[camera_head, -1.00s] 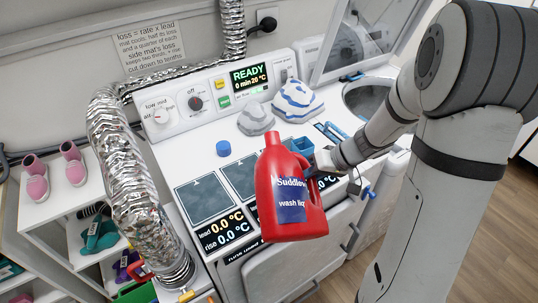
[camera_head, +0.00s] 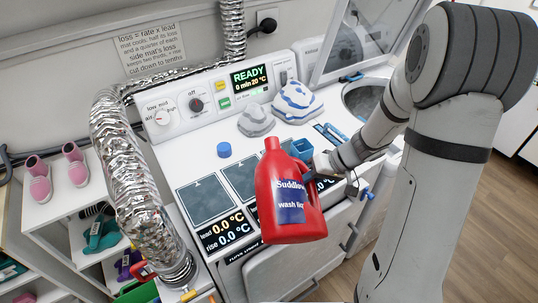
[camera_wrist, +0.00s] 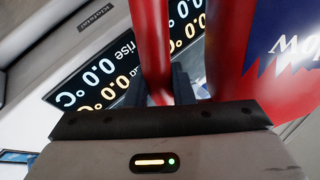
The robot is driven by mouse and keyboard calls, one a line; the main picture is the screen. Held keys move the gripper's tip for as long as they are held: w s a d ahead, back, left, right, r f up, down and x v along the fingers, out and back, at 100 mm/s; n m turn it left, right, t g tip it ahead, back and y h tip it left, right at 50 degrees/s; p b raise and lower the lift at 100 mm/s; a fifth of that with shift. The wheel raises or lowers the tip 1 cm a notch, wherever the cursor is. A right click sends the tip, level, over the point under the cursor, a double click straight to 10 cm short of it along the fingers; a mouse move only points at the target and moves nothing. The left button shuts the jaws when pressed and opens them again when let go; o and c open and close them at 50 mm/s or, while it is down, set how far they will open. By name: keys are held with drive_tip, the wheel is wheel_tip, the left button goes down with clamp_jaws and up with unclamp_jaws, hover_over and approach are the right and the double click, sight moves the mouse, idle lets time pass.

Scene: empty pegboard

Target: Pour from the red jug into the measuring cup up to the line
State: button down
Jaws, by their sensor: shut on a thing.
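The red jug (camera_head: 291,222) has a blue label reading "Suddlow wash liq" and hangs nearly upright, slightly tilted, in front of the white machine top. Its mouth is uncapped as far as I can see. My gripper (camera_wrist: 168,88) is shut on the jug's handle (camera_wrist: 150,45), which runs between the fingers in the wrist view. In the head view the fingertips are largely hidden by the jug.
A blue cap (camera_head: 224,150) lies on the white top (camera_head: 190,160). Grey and white-blue folded cloths (camera_head: 294,101) sit behind. Dark plates with temperature displays (camera_head: 225,235) line the front. A silver hose (camera_head: 130,190) stands at the left, with a shoe shelf (camera_head: 60,215) beyond.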

drive_tip(key=shift+s+f+g+p, duration=0.1)
drive_tip(key=shift+f+g+p, duration=0.6)
drive_tip(key=shift+p, duration=1.8)
drive_tip(key=shift+s+f+m+g+p, duration=0.25)
drive_tip(key=shift+m+g+p, duration=0.1)
drive_tip(key=shift+g, duration=0.15)
idle(1.7)
drive_tip(key=shift+w+r, duration=0.1)
drive_tip(key=shift+w+f+t+b, duration=0.35)
drive_tip(key=shift+t+b, duration=0.45)
drive_tip(key=shift+b, duration=0.1)
drive_tip(key=shift+w+r+y+b, duration=0.15)
drive_tip(key=shift+y+b, duration=0.15)
drive_tip(key=shift+b, duration=0.7)
drive_tip(key=shift+r+t+b, duration=0.3)
drive_tip(key=shift+b, duration=0.55)
drive_tip(key=shift+r, duration=0.65)
drive_tip(key=shift+n+b, duration=0.35)
drive_tip(key=shift+n, duration=0.1)
drive_tip(key=shift+b, duration=0.4)
